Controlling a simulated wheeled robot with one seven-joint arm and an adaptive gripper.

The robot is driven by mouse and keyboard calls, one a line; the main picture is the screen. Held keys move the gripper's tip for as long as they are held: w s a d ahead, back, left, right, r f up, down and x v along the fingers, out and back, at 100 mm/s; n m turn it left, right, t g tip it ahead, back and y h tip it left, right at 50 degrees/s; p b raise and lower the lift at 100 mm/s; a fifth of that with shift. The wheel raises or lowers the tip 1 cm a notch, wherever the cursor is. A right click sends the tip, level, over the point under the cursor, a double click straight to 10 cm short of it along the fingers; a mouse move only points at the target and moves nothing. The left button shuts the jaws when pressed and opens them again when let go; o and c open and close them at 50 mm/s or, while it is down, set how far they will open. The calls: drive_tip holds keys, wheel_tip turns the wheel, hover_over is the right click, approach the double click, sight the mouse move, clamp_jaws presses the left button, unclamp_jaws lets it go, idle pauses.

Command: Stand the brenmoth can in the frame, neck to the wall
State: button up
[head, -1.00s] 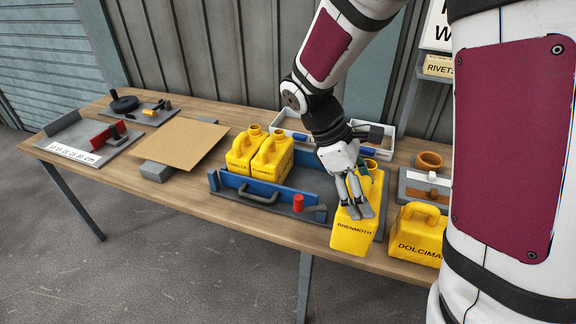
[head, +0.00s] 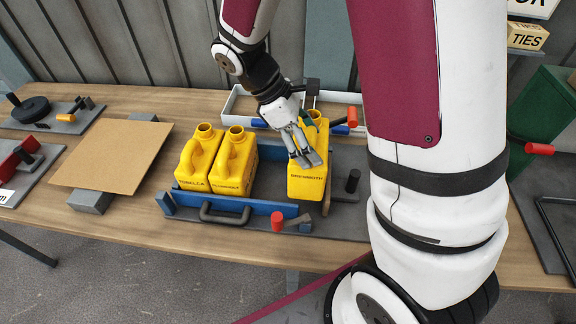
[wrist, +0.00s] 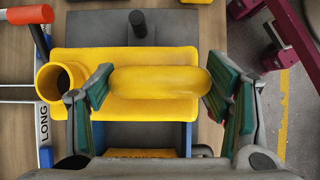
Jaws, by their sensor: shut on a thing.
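The yellow BRENMOTH can (head: 306,186) is upright in the right part of the blue-railed frame (head: 236,204), its neck toward the back wall. I cannot tell whether its base touches the frame floor. My gripper (head: 305,156) is shut on the can's top handle. The wrist view shows my gripper (wrist: 158,86) with a finger at each end of the handle (wrist: 160,80), and the open neck (wrist: 62,78) at the left. Two yellow cans (head: 200,160) (head: 237,162) stand side by side in the frame's left part, necks to the wall, with a gap before BRENMOTH.
A brown upright strip (head: 327,190) and a black post (head: 353,180) are right of the can. A red-topped lever (head: 278,222) sits at the frame's front. White trays (head: 238,103) lie behind. A cardboard sheet (head: 112,152) lies left. My arm hides part of the bench's right side.

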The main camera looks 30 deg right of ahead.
drive_tip(key=shift+f, duration=3.6)
drive_tip(key=o, duration=1.6)
drive_tip(key=b+v, duration=0.1)
drive_tip(key=v, duration=1)
drive_tip(key=s+a+r+m+t+y, duration=0.1)
drive_tip(key=s+r+m+t+y, duration=0.4)
drive_tip(key=s+r+m+t, duration=0.3)
drive_tip(key=shift+s+r+m+t, duration=0.4)
drive_tip(key=shift+s+r+m, duration=1.2)
drive_tip(key=shift+s+r, duration=1.7)
